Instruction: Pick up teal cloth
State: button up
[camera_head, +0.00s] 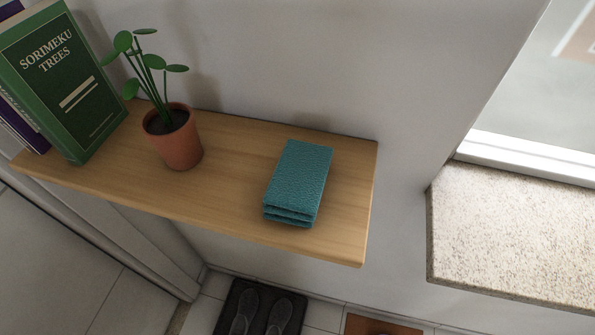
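The teal cloth (299,176) is folded into a flat, layered rectangle. It lies on a wooden shelf (235,221) toward the shelf's right end, with its folded edge close to the front edge. Nothing covers it. My gripper is not in view.
A potted plant (174,139) stands on the shelf left of the cloth, with bare wood between them. Books (65,85) stand at the far left. A wall rises behind the shelf. A speckled stone ledge (515,235) is at the right, past a gap. Shoes (260,312) rest on a dark mat below.

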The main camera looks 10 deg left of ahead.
aim_at(293, 195)
jog(key=u, duration=0.8)
jog(key=k+l+u, duration=0.1)
jog(key=l+u, duration=0.15)
jog(key=u, duration=0.15)
jog(key=k+l+u, duration=0.15)
jog(key=u, duration=0.25)
jog(key=k+l+u, duration=0.15)
jog(key=u, duration=0.25)
jog(key=k+l+u, duration=0.15)
jog(key=u, duration=0.25)
jog(key=k+l+u, duration=0.15)
jog(key=k, duration=0.35)
jog(key=k+u, duration=0.1)
jog(key=k, duration=0.4)
